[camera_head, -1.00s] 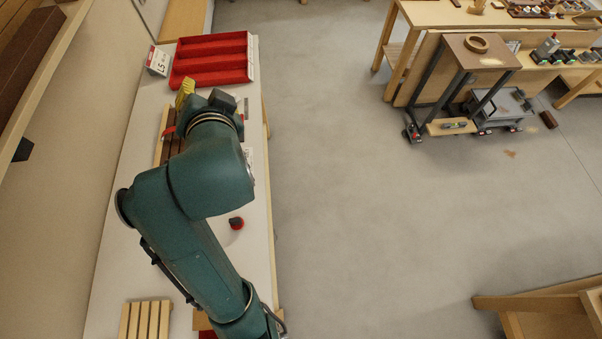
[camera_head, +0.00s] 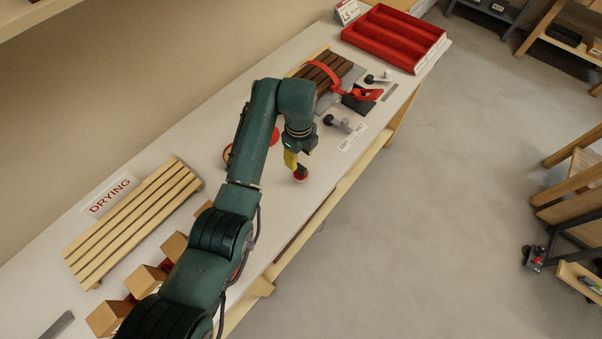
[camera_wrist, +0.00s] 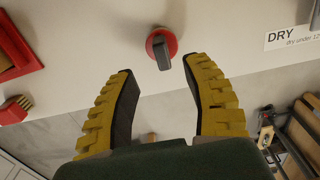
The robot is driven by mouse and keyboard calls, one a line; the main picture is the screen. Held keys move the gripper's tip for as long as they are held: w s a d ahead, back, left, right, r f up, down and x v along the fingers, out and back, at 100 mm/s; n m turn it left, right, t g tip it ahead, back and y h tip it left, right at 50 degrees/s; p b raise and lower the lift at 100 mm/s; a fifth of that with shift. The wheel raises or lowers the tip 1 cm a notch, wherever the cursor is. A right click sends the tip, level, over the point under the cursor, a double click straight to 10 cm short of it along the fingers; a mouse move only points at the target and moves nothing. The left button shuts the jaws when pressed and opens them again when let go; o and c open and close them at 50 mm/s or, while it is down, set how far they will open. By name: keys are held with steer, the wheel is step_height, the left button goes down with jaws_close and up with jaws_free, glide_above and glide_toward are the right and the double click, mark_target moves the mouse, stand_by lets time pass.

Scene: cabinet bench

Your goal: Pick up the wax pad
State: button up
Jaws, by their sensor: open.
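A round red pad with a dark upright grip, which looks like the wax pad (camera_head: 301,178), sits on the white bench top near its front edge. My gripper (camera_head: 297,165) is just above it, pointing down with yellow fingers. In the wrist view the red pad (camera_wrist: 171,40) lies just beyond the fingertips, roughly in line with the gap between them. My gripper (camera_wrist: 158,66) is open and empty, and its fingers do not appear to touch the pad.
A slatted wooden rack (camera_head: 134,222) stands by the DRYING sign (camera_head: 110,196). Several wooden blocks (camera_head: 146,281) lie near my arm. A red clamp (camera_head: 366,94), dark slats (camera_head: 327,68) and a red tray (camera_head: 394,38) are farther along.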

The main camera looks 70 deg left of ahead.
mark_target(301, 167)
step_height(301, 167, down, 6)
steer(key=shift+w+d+f+b, duration=0.1)
steer(key=shift+w+f+b, duration=0.05)
steer(key=shift+f+b, duration=0.15)
jaws_close()
